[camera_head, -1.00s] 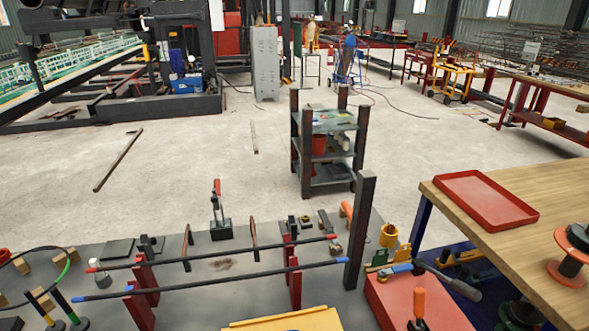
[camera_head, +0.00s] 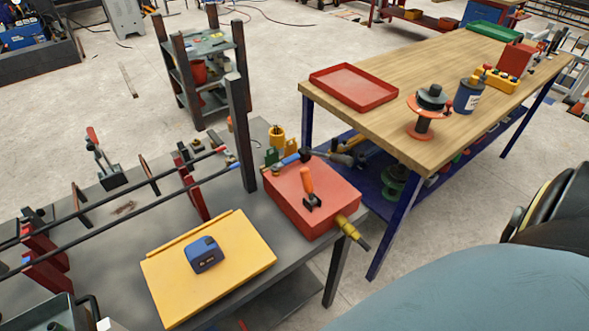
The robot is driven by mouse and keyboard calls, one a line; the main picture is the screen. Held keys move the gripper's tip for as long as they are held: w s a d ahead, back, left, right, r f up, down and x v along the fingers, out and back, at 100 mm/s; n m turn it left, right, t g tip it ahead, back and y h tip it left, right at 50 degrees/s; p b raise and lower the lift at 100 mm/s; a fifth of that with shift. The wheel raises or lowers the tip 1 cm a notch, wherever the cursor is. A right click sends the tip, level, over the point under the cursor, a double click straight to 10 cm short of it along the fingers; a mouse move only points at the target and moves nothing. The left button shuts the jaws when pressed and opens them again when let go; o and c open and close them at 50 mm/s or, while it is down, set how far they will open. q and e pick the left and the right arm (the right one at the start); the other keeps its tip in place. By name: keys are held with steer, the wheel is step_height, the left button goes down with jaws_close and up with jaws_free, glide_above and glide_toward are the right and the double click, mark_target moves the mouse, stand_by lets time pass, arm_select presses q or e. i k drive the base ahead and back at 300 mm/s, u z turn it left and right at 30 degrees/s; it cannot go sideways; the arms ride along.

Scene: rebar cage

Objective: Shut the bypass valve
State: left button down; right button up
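No part in view is clearly marked as the bypass valve. A red box (camera_head: 325,208) sits at the right end of the grey workbench. An orange-handled lever (camera_head: 308,183) on a small dark base stands nearly upright on top of it. A yellow fitting (camera_head: 349,229) with a dark tip sticks out from the box's right side. A blue-handled piece (camera_head: 290,160) lies along the box's back edge. I cannot tell which of these is the valve. Neither of my grippers is in view.
A yellow board (camera_head: 185,285) with a blue device (camera_head: 204,254) lies left of the red box. A dark upright post (camera_head: 241,135) stands behind. A wooden-topped table (camera_head: 400,130) bears a red tray (camera_head: 352,87) and spool (camera_head: 425,115). Open floor (camera_head: 80,110) lies beyond the bench.

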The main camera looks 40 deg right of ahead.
mark_target(286, 161)
steer(key=u, duration=0.05)
steer(key=k, duration=0.3)
steer(key=z, duration=0.85)
